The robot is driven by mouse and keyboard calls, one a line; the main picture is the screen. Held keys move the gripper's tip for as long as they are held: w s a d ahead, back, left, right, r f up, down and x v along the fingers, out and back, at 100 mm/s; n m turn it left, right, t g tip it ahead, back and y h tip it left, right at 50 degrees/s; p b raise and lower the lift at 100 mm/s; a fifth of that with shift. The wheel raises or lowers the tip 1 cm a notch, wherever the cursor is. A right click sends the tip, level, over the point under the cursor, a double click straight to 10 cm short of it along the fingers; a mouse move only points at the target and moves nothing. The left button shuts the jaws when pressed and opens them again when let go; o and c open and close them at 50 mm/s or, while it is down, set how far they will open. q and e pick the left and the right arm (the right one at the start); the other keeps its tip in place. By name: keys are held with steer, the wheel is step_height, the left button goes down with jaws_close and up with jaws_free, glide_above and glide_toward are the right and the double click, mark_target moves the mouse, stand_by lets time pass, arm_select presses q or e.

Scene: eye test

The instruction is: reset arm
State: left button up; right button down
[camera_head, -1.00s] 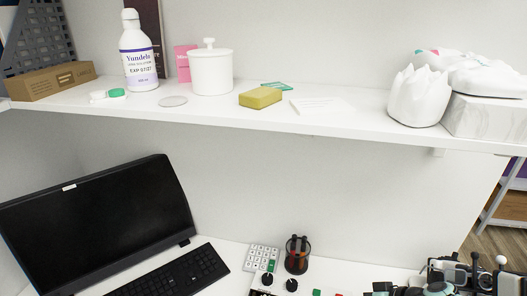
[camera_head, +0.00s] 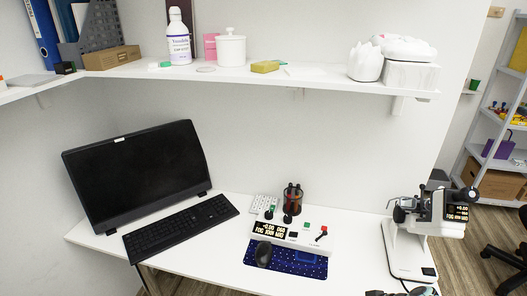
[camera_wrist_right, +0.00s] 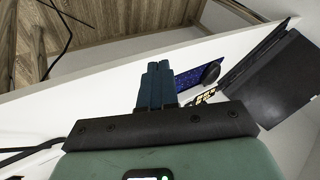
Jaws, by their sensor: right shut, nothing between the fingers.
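My right gripper (camera_wrist_right: 156,72) shows in the right wrist view, with its two blue fingers together and nothing between them. It points out over the white desk (camera_wrist_right: 110,82), toward the desk edge and the wooden floor. The blue starry mat (camera_wrist_right: 188,79) and dark mouse (camera_wrist_right: 210,73) lie beyond and to the right of the fingers. I cannot tell the gap between fingers and desk. My left gripper is in no view.
A white shelf (camera_head: 330,83) with a bottle (camera_head: 179,40) and several other items hangs above.

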step_height(320, 180, down, 10)
steer(key=s+m+g+h+p, duration=0.1)
steer(key=s+g+h, duration=0.1)
steer(key=s+g, duration=0.1)
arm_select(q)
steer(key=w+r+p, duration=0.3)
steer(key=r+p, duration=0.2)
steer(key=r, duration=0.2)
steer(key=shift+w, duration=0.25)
arm_select(e)
steer(key=s+a+f+m+g, duration=0.1)
steer(key=s+a+f, duration=0.4)
steer(key=s, duration=0.5)
steer(key=s+a+f+m+g, duration=0.1)
steer(key=s+a+f+m, duration=0.1)
steer(key=s+a+f, duration=0.4)
steer(key=s+f, duration=0.2)
steer(key=s, duration=0.1)
steer(key=shift+s, duration=0.35)
